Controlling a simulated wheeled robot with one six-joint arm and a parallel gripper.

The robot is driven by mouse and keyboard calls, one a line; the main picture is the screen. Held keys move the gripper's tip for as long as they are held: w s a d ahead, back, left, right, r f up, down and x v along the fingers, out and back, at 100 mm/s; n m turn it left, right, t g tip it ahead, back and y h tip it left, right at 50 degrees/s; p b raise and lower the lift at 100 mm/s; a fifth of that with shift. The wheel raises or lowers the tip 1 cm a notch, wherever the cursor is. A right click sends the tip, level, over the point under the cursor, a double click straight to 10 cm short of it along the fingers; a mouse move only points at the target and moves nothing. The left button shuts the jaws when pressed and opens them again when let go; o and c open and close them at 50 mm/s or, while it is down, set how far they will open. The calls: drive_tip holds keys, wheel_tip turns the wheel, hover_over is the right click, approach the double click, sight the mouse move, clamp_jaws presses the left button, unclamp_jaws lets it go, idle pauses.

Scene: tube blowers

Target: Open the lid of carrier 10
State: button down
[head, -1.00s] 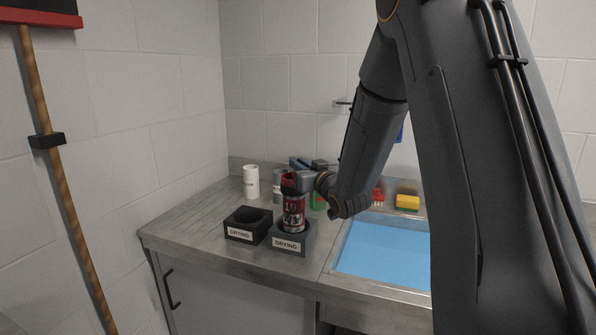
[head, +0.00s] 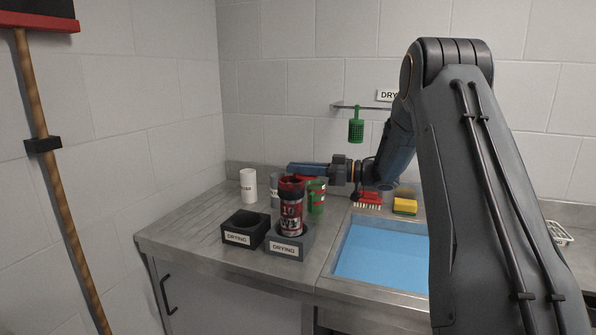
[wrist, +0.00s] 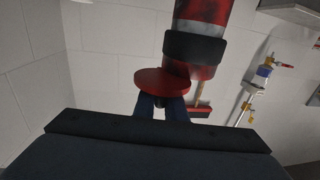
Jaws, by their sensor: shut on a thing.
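Carrier 10 (head: 291,214) is a red and dark canister marked 10. It stands upright in the right-hand grey block labelled DRYING (head: 289,239). My gripper (head: 299,170) is at its top, reaching in from the back right. In the wrist view the carrier (wrist: 196,46) shows with its black collar. The lid (wrist: 161,82), a red disc, sits at an angle beside the collared end, so it looks swung off it. My gripper's fingers (wrist: 161,106) are shut on the lid; where they grip is partly hidden by the disc.
An empty dark DRYING block (head: 246,229) is at the left. A white cylinder (head: 248,186), a grey one (head: 275,191) and a green one (head: 316,198) stand behind. The blue sink basin (head: 380,256), red brush (head: 368,199) and yellow sponge (head: 405,206) are at right.

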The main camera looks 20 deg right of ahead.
drive_tip(key=shift+w+n+g+y+b, duration=0.1)
drive_tip(key=shift+n+g+y+b, duration=0.4)
drive_tip(key=shift+n+g, duration=0.6)
drive_tip(key=shift+g, duration=0.5)
drive_tip(key=c, duration=1.8)
unclamp_jaws()
drive_tip(key=shift+d, duration=0.1)
drive_tip(key=b+v, duration=0.2)
drive_tip(key=v, duration=0.5)
drive_tip(key=shift+d, duration=0.3)
